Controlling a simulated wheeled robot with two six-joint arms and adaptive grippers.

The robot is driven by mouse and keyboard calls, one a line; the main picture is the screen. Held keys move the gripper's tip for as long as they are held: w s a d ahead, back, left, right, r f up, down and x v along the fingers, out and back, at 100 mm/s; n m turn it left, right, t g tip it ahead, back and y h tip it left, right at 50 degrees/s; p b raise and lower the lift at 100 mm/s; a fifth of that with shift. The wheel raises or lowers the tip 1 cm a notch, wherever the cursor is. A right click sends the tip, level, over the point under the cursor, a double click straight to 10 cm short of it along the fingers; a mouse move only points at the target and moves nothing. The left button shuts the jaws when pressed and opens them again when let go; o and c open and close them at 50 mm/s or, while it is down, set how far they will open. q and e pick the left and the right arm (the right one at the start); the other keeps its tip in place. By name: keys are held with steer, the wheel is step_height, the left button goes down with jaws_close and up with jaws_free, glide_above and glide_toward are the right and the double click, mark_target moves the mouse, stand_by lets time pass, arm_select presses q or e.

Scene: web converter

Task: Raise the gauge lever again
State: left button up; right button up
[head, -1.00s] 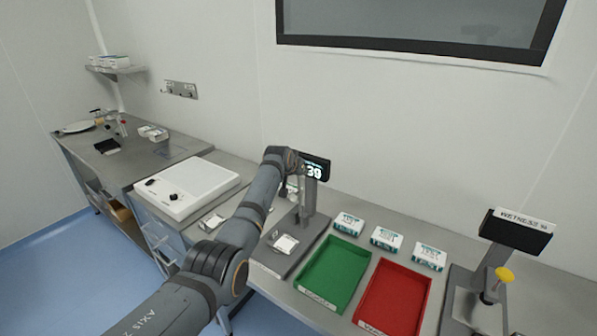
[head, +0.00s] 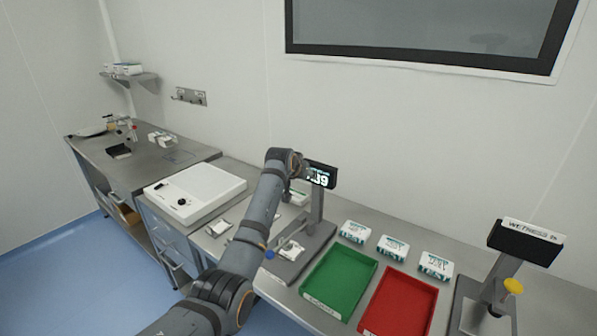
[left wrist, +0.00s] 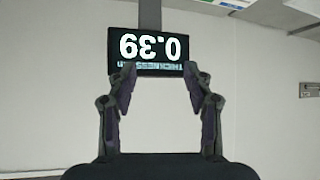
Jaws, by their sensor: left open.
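The thickness gauge stands in the middle of the bench in the head view, with a black display (head: 321,176) on a grey post (head: 316,207). A small white sample pack (head: 291,249) lies on its base. A small blue knob (head: 269,254) shows beside the pack; I cannot tell if it is the lever's end. My left arm covers part of the gauge. In the left wrist view the display (left wrist: 148,51) appears upside down and reads 0.39. My left gripper (left wrist: 156,72) is open and empty, with the display beyond its fingertips. My right gripper is not seen.
A green tray (head: 340,283) and a red tray (head: 399,305) lie right of the gauge, with several small boxes (head: 393,247) behind them. A stand with a yellow knob (head: 513,286) is at the right. A white flat device (head: 196,192) is at the left.

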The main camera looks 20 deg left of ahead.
arm_select(q)
steer(key=v, duration=0.8)
